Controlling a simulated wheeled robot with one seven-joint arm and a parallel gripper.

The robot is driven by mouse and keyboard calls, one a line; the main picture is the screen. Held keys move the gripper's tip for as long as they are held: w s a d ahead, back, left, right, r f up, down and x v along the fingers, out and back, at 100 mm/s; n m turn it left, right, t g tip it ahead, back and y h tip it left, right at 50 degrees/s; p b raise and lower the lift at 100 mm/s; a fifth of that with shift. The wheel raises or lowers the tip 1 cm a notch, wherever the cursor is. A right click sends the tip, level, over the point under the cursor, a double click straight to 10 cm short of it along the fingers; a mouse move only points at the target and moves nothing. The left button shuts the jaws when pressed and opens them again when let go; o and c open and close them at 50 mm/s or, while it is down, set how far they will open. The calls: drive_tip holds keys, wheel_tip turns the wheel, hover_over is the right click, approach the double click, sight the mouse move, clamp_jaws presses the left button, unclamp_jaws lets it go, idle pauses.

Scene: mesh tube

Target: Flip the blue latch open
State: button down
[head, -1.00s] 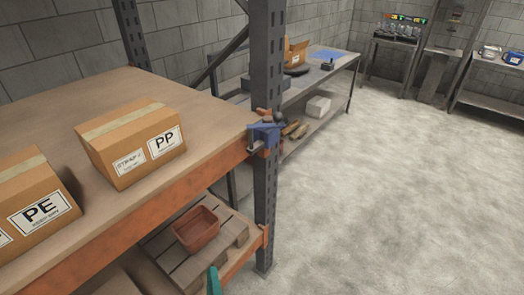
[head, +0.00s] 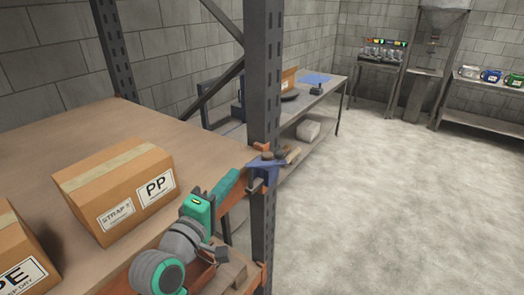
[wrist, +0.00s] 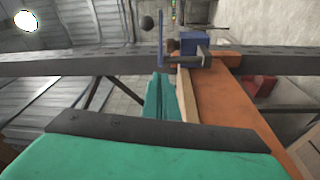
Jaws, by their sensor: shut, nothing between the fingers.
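The blue latch (head: 265,169) is a small blue block with a flat blue plate, mounted by the upright rack post at the shelf's front corner. In the wrist view the blue latch (wrist: 192,44) shows at top centre, with a thin upright blue strip and a dark ball to its left. My gripper (head: 232,180) is green, shut and empty, short of the latch along the shelf's front edge. In the wrist view my gripper (wrist: 159,82) points towards the latch, with a visible gap between them. I cannot tell the latch's exact position.
The grey rack post (head: 264,90) stands right behind the latch. Cardboard boxes, one marked PP (head: 115,190), sit on the wooden shelf (head: 190,150) to the left. A far bench (head: 325,90) stands beyond. The concrete floor (head: 400,200) to the right is clear.

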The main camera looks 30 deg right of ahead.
sight(266, 163)
drive_tip(key=shift+m+g+h, duration=0.4)
drive_tip(key=shift+m+g, duration=0.1)
drive_tip(key=shift+g, duration=0.2)
drive_tip(key=shift+w+d+r, duration=0.1)
drive_tip(key=shift+d+r, duration=0.5)
drive_tip(key=shift+d, duration=1.2)
drive_tip(key=shift+w+d+r, duration=0.1)
drive_tip(key=shift+d+r, duration=0.45)
drive_tip(key=shift+d, duration=1.2)
drive_tip(key=shift+w+d+r, duration=0.1)
drive_tip(key=shift+d+r, duration=0.5)
drive_tip(key=shift+d, duration=1.2)
drive_tip(key=shift+s+d, duration=0.1)
